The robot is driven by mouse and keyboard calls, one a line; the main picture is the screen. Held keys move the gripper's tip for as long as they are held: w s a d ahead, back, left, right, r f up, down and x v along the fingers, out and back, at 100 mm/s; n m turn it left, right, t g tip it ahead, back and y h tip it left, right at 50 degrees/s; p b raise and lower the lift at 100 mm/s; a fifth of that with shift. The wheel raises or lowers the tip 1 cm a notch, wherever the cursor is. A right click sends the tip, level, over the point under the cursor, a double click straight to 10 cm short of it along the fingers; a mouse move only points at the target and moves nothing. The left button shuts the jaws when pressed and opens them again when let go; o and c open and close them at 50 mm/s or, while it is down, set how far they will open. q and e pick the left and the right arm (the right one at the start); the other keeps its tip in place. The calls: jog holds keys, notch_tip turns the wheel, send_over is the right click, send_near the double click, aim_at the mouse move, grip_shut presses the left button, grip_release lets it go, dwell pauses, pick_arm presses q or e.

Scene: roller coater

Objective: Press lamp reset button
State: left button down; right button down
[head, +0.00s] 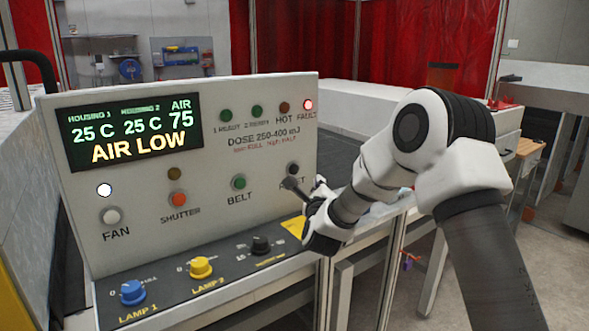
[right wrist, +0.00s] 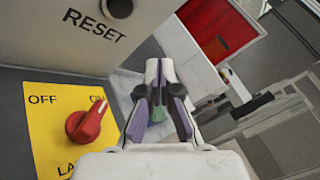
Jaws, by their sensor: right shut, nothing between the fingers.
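The grey control panel (head: 215,150) fills the left half of the head view. The dark round reset button (head: 292,168) is at its lower right, and my gripper partly covers its RESET label. In the right wrist view the button (right wrist: 117,6) shows at the top edge, left of the fingers, above the full label. My right gripper (head: 304,183) is shut and empty, its tips just below the button in the head view. I cannot tell whether they touch the panel. The shut fingers (right wrist: 160,80) show in the right wrist view. My left gripper is not in view.
The display (head: 132,130) reads AIR LOW, and the red FAULT light (head: 308,104) is lit. The green BELT button (head: 239,182) is left of the reset button. A red rotary switch (right wrist: 84,124) on a yellow plate (right wrist: 50,150) sits below it.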

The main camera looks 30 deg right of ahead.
aim_at(294, 169)
jog(key=w, duration=0.6)
jog(key=shift+w+a, duration=0.35)
jog(key=shift+w, duration=0.05)
dwell(0.9)
jog(key=shift+w, duration=0.45)
